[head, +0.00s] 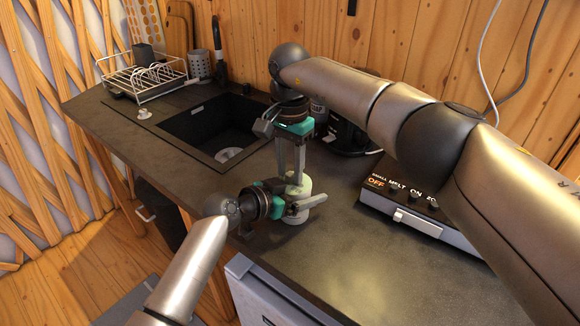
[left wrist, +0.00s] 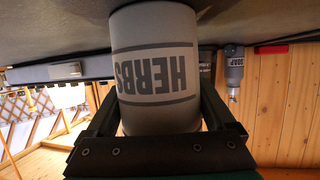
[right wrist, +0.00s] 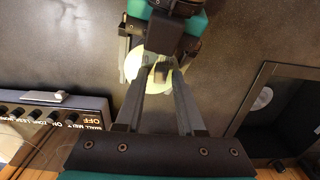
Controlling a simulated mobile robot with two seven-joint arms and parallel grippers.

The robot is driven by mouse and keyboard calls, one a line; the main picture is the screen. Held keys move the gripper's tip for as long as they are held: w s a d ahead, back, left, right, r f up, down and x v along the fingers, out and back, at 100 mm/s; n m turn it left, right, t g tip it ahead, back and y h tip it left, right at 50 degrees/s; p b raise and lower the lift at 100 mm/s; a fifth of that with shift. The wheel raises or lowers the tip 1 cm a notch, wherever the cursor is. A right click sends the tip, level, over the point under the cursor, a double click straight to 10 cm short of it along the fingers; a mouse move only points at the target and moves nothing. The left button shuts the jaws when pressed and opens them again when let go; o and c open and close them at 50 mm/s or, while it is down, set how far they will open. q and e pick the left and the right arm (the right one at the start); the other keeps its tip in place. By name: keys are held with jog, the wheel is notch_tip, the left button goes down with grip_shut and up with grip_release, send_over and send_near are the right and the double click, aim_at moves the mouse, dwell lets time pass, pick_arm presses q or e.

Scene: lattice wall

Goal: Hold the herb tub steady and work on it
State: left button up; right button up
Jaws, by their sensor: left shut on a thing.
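The herb tub (head: 297,217) is a pale, rounded tub standing upright on the dark counter near its front edge. The left wrist view shows its grey-white wall (left wrist: 155,60) with the word HERBS. My left gripper (head: 308,203) is shut on the tub from the side, one finger along each side of it. My right gripper (head: 291,176) points straight down over the tub's top. Its fingers look apart in the right wrist view (right wrist: 164,78), over the pale round top (right wrist: 132,66). A small dark part lies between the tips; I cannot tell whether they touch it.
A dark sink (head: 212,125) lies left of the tub, with a dish rack (head: 147,78) behind it. A grill box (head: 405,205) with knobs and an OFF label stands to the right. The counter in front right is clear.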

grip_shut()
dwell(1.1)
